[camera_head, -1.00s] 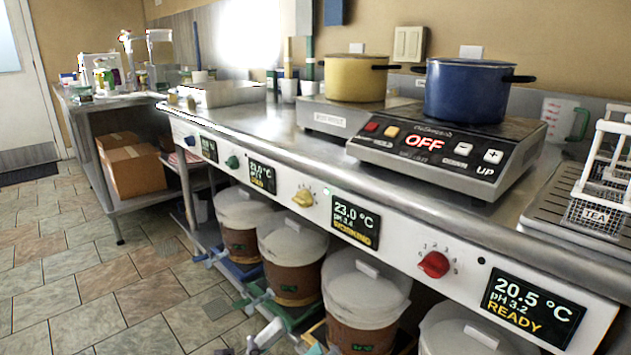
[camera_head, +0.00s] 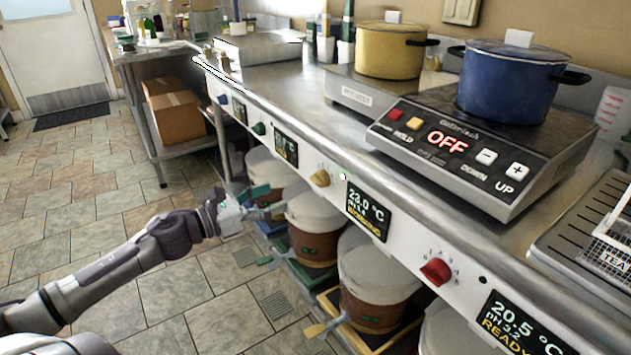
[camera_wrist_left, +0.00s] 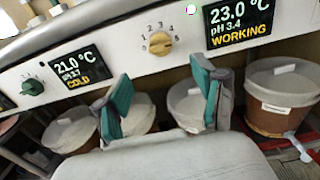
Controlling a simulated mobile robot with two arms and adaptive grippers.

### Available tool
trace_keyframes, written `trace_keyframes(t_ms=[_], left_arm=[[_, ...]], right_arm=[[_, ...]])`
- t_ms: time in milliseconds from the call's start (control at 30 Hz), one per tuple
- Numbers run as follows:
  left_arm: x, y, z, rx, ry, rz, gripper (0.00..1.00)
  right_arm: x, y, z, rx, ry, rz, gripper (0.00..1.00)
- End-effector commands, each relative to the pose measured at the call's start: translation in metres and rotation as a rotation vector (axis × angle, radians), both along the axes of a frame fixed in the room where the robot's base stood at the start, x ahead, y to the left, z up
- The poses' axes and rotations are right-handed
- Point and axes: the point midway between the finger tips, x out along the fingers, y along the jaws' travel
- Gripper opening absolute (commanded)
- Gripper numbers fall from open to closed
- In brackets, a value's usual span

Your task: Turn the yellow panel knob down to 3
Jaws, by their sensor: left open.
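The yellow panel knob (camera_head: 320,178) is on the white front panel, left of the display reading 23.0 °C, pH 3.4, WORKING (camera_head: 367,211). In the left wrist view the yellow knob (camera_wrist_left: 157,43) sits above and between my open fingers, apart from them, with numbers printed around it. Its exact setting is too small to tell. My left gripper (camera_head: 266,200) is open and empty, below and left of the knob, in front of the buckets. In the wrist view my left gripper (camera_wrist_left: 163,100) shows teal finger pads. My right gripper is not in view.
Lidded brown buckets (camera_head: 313,240) stand under the panel. A red knob (camera_head: 436,272) is to the right and a green knob (camera_head: 259,128) to the left. A hotplate (camera_head: 480,150) with a blue pot (camera_head: 510,85) stands on the counter. The tiled floor at left is open.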

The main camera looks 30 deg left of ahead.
Motion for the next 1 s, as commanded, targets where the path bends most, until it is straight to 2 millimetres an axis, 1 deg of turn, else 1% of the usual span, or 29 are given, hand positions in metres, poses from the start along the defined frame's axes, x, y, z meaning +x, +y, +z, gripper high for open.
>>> trace_keyframes(t_ms=[33, 167, 433, 667, 800, 1000], left_arm=[[0.008, -0.004, -0.001, 0.003, -0.003, -0.003, 0.69], [0.027, -0.011, 0.0, 0.001, -0.004, -0.003, 0.69], [0.057, -0.023, 0.001, -0.001, -0.003, 0.0, 0.69], [0.08, -0.033, 0.002, -0.002, -0.002, 0.0, 0.69], [0.091, -0.038, 0.001, -0.005, -0.001, 0.001, 0.69], [0.101, -0.042, 0.0, -0.003, 0.0, 0.0, 0.69]], right_arm=[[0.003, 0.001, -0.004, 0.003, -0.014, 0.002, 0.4], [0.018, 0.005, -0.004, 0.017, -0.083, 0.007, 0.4], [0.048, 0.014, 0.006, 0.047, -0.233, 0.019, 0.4], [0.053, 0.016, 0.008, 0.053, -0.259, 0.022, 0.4], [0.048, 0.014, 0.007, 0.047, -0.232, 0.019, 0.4], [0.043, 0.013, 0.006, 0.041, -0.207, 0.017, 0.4]])
